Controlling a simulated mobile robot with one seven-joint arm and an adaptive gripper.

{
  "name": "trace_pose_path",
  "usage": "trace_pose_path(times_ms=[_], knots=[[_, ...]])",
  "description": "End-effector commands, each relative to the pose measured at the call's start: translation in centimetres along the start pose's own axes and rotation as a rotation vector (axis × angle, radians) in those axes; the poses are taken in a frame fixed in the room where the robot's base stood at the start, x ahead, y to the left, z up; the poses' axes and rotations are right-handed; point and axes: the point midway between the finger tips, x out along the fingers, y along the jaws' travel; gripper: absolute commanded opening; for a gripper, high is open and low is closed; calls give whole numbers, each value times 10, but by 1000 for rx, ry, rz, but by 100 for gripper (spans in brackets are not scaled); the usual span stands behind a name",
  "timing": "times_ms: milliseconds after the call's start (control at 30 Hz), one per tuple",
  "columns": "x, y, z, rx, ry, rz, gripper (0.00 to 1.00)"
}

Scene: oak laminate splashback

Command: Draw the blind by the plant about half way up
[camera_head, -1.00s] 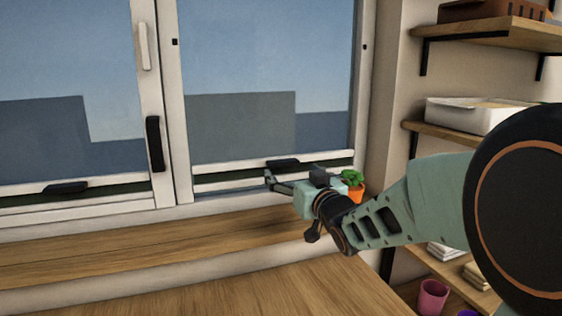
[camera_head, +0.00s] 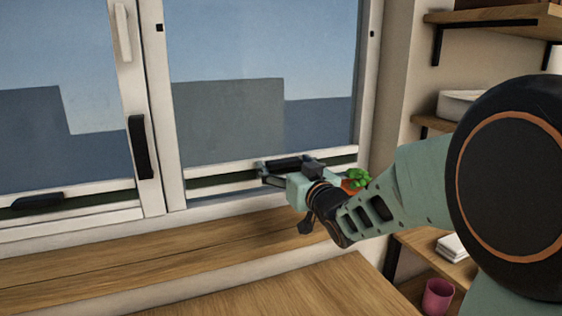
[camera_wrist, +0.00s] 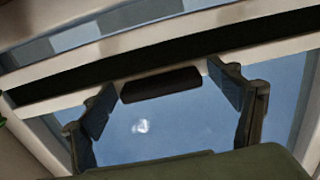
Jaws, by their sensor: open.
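The blind by the plant hangs in the right window, lowered almost to the sill. Its pale bottom rail (camera_head: 222,169) carries a black handle (camera_head: 285,163), with a narrow dark gap under the rail. The small green plant (camera_head: 358,178) stands at the window's lower right, its orange pot partly hidden by my arm. My gripper (camera_head: 284,171) is open at the handle. In the wrist view the handle (camera_wrist: 161,85) lies between my two spread fingers (camera_wrist: 163,79), with space visible beside it. Contact cannot be told.
A second blind with its own black handle (camera_head: 37,200) hangs in the left window, also low. A black window handle (camera_head: 139,147) is on the frame between them. The wooden sill (camera_head: 130,240) is clear. Shelves (camera_head: 495,18) stand at the right, with a pink cup (camera_head: 437,297) low down.

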Motion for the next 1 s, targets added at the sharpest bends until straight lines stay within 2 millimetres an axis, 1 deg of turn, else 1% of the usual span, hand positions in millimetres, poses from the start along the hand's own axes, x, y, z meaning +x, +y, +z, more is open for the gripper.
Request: trace_pose_path(times_ms=[267, 800, 833, 1000], knots=[[0, 0, 0, 0, 0, 0, 83], [0, 0, -1, 0, 2, 0, 23], [0, 0, -1, 0, 2, 0, 21], [1, 0, -7, -1, 4, 0, 21]])
